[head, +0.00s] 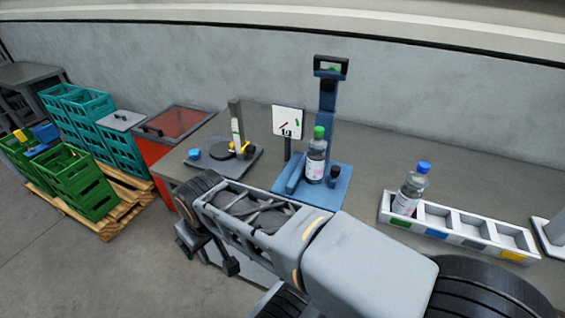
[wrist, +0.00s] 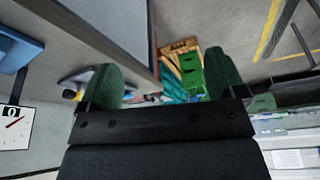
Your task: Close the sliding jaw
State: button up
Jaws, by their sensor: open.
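A blue stand (head: 327,120) with a tall column rises from a blue base on the grey bench. A clear bottle with a green cap (head: 316,158) stands upright on that base. A low blue block (head: 294,178) sits beside the bottle on its left; I cannot tell for sure whether it is the sliding jaw or how wide its gap is. My gripper (wrist: 163,82) is open and empty, its two green-padded fingers apart in the wrist view. In the head view my arm reaches left in front of the bench, and the gripper is left of the blue base, apart from it.
A dial (head: 288,121) stands behind the base. A dark plate with a post and yellow part (head: 240,150) lies to the left. A white tray (head: 455,238) holds a blue-capped bottle (head: 411,190) at right. Crates (head: 78,180) stand on pallets at far left, beside a red bin (head: 178,130).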

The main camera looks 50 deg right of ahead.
aim_at(335, 170)
jog(key=k, duration=0.5)
jog(key=z, duration=0.6)
jog(key=i, duration=0.45)
jog(key=k, duration=0.55)
jog(key=z, duration=0.8)
jog(key=i, duration=0.5)
jog(key=z, duration=0.05)
